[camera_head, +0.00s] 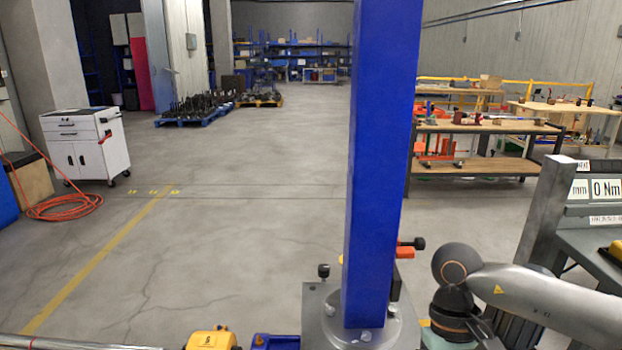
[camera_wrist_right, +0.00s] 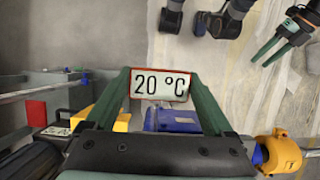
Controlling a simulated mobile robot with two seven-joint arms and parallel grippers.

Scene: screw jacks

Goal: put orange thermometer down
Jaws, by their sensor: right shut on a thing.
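My right gripper (camera_wrist_right: 160,76) has its two green fingers on either side of a white display plate reading 20 °C (camera_wrist_right: 161,84). I take this plate as the face of the thermometer held between the fingers; its orange body does not show clearly. In the head view my right arm comes in at the lower right, and its gripper is out of sight. My left gripper (camera_wrist_right: 276,48) shows in the right wrist view at the upper right, with its green fingers a little apart and nothing visible between them.
A blue column (camera_head: 380,160) stands in front of me. A yellow device (camera_head: 211,340) and a blue part (camera_head: 276,342) are at the bottom edge. A grey bench with a 0 Nm display (camera_head: 606,188) is at the right.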

